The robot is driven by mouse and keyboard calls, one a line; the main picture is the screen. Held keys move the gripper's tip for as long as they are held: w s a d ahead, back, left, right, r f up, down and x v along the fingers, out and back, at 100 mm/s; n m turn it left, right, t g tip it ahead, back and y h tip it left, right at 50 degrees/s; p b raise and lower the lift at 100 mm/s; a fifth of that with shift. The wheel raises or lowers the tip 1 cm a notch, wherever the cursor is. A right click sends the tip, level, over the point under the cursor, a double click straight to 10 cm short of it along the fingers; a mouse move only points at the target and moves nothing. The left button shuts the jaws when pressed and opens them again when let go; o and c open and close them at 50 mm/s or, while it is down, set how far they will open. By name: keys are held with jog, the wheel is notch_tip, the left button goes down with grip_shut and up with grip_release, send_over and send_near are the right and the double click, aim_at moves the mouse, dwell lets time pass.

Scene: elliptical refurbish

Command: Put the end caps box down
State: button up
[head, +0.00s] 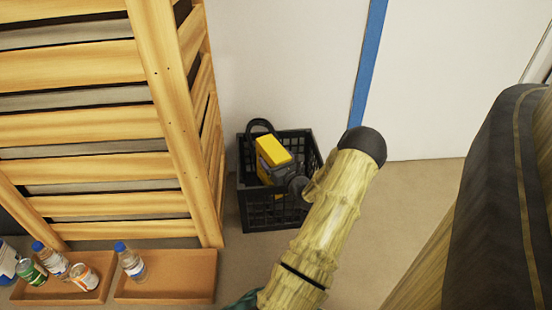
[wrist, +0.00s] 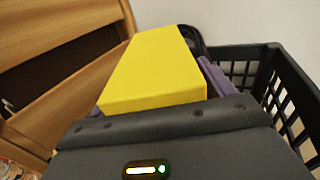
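The end caps box is a plain yellow block (head: 273,151), in the head view over the opening of a black crate (head: 274,218). In the wrist view the yellow box (wrist: 155,72) fills the space ahead of the dark gripper body, with a purple-grey finger against each side. My gripper (head: 279,173) is shut on the box, partly hidden behind my arm in the head view. The crate wall (wrist: 285,85) rises to the right of the box in the wrist view. Whether the box's underside touches the crate floor is hidden.
A slatted wooden unit (head: 90,130) stands close to the crate's left. Two orange trays (head: 165,290) lie at the lower left, with bottles and cans. A white wall (head: 285,60) is behind the crate. The floor (head: 400,210) to the right is clear.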

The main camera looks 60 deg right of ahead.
jog(key=shift+r, duration=0.6)
jog(key=p+v, duration=0.7)
jog(key=v, duration=0.5)
jog(key=shift+f, duration=0.2)
jog(key=shift+w, duration=0.1)
